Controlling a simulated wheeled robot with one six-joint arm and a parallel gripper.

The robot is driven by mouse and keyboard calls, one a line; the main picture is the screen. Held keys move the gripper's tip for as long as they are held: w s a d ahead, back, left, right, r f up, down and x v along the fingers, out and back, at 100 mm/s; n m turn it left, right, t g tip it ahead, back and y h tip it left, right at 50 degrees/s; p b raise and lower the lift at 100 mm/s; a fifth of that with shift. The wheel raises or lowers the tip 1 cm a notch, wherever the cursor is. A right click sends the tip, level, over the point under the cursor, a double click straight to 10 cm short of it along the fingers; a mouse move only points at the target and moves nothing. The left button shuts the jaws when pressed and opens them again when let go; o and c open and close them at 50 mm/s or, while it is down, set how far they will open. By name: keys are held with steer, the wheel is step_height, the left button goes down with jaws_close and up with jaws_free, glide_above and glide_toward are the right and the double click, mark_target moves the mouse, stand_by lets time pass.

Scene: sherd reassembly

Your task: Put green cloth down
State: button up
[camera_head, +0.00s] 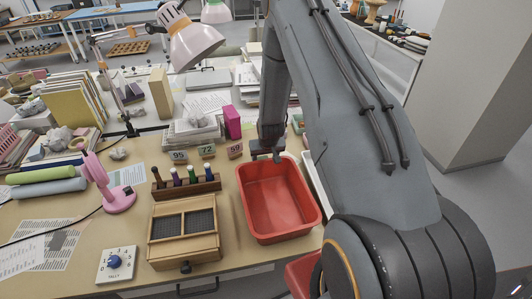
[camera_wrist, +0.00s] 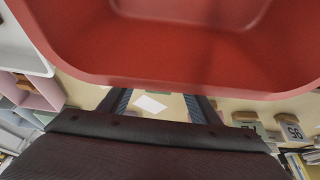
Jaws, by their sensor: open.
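My gripper (camera_head: 264,153) is at the far rim of the red tub (camera_head: 243,209), well to the right of the green roll. In the wrist view my gripper (camera_wrist: 160,104) has its two fingers apart, with only a small white card (camera_wrist: 150,103) and tabletop seen between them. The red tub's wall (camera_wrist: 190,62) fills the top of that view. The green cloth does not show in the wrist view.
Left of the tub are a wooden rack (camera_head: 186,188) of pens and a wooden box (camera_head: 184,232) with dark mesh. Number blocks (camera_head: 207,151) stand behind. A pink lamp (camera_head: 119,198) and a white dial box (camera_head: 116,264) are further left. Books and papers crowd the back.

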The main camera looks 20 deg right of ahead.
steer(key=s+a+r+b, duration=0.1)
steer(key=s+a+r, duration=0.2)
steer(key=s+r, duration=0.3)
steer(key=s+a+r+n+g+b, duration=0.1)
steer(key=s+a+r, duration=0.15)
steer(key=r, duration=0.55)
steer(key=s+a+r+b, duration=0.1)
steer(key=s+a+r, duration=0.2)
steer(key=s+r, duration=0.3)
steer(key=s+a+r, duration=0.2)
steer(key=s+r, duration=0.1)
steer(key=s, duration=0.3)
steer(key=s+a+r+n+g+y, duration=0.1)
steer(key=s+a+r, duration=0.1)
steer(key=s, duration=0.4)
steer(key=shift+a+r, duration=0.25)
steer(key=shift+r, duration=0.25)
steer(key=shift+f, duration=0.1)
steer(key=shift+g, duration=0.5)
step_height(320, 180, down, 5)
steer(key=b, duration=0.5)
